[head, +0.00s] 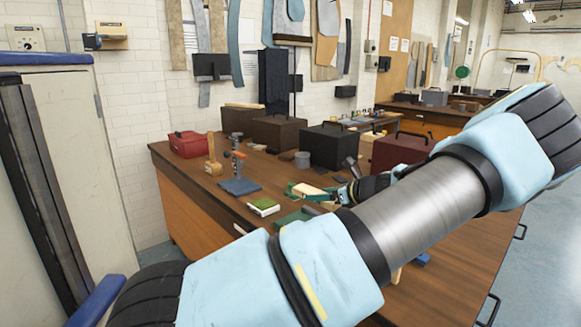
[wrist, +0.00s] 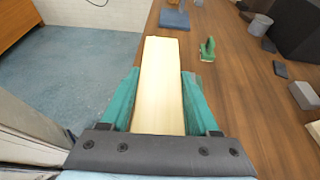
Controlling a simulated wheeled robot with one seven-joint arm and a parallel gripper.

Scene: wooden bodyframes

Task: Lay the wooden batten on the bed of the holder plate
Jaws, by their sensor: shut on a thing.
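The wooden batten (wrist: 158,85) is a long pale strip. In the wrist view it lies lengthwise between the two green fingers of my gripper (wrist: 159,75), its far end pointing up the picture. My gripper is shut on it near the bench's left edge. In the head view the green fingers of my gripper (head: 308,189) and part of the pale batten show beyond my arm, over the bench. I cannot tell for certain which thing is the holder plate; my arm hides part of the bench.
A blue-based stand (head: 240,186), a wooden mallet (head: 213,160) and a green-topped block (head: 264,207) stand on the bench (head: 205,205). A red box (head: 188,144) and dark cases (head: 322,146) stand behind. A green tool (wrist: 207,50) lies right of the batten.

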